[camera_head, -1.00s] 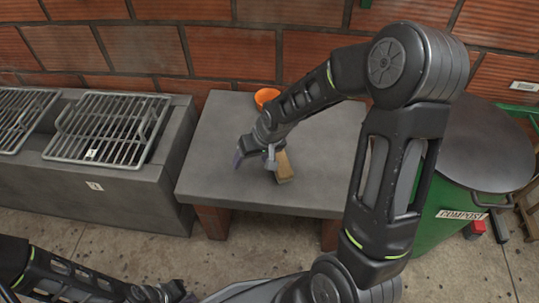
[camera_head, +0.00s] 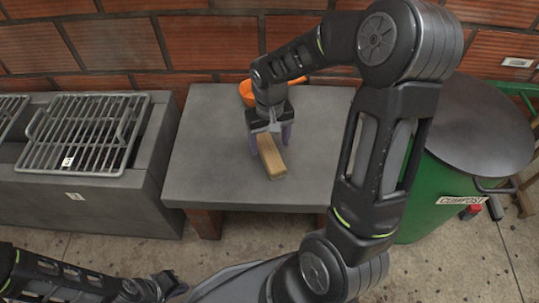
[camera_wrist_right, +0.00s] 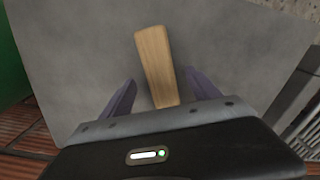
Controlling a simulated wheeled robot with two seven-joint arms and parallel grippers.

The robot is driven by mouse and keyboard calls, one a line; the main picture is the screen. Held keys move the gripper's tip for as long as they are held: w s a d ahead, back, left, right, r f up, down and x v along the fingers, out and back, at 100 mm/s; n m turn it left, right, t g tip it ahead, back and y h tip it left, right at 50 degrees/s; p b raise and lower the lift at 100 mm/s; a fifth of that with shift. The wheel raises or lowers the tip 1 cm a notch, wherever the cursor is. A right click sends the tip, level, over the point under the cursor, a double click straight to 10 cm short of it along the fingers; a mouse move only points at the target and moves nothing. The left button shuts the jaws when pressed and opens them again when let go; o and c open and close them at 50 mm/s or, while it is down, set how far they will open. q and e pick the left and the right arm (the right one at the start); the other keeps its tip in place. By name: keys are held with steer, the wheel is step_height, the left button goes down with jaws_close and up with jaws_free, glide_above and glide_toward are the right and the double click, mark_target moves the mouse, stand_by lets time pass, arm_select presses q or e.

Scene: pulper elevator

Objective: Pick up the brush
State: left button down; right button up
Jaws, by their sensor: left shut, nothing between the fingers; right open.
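The brush (camera_head: 270,156) lies on the grey table, with its light wooden body showing. In the right wrist view the brush (camera_wrist_right: 156,66) lies between the lines of the two spread fingers, its near end hidden behind the gripper's edge. My right gripper (camera_head: 270,140) points down over the brush's far end, open, one finger on each side; the fingers (camera_wrist_right: 160,97) show no grip on it. My left gripper (camera_head: 178,287) is low at the left, away from the table, shut and empty.
The grey table (camera_head: 215,165) is mostly bare. An orange object (camera_head: 246,93) sits at its back, behind my right gripper. A metal grill (camera_head: 85,130) stands on a grey counter at the left. A green compost bin (camera_head: 440,195) with a dark lid stands at the right.

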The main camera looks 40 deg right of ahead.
mark_target(270, 151)
steer(key=shift+f, duration=0.3)
step_height(270, 151, down, 5)
steer(key=shift+w+d+f+b, duration=0.1)
steer(key=shift+b, duration=0.95)
jaws_close()
stand_by(0.4)
step_height(270, 151, up, 9)
steer(key=p, duration=0.3)
steer(key=shift+r, duration=0.6)
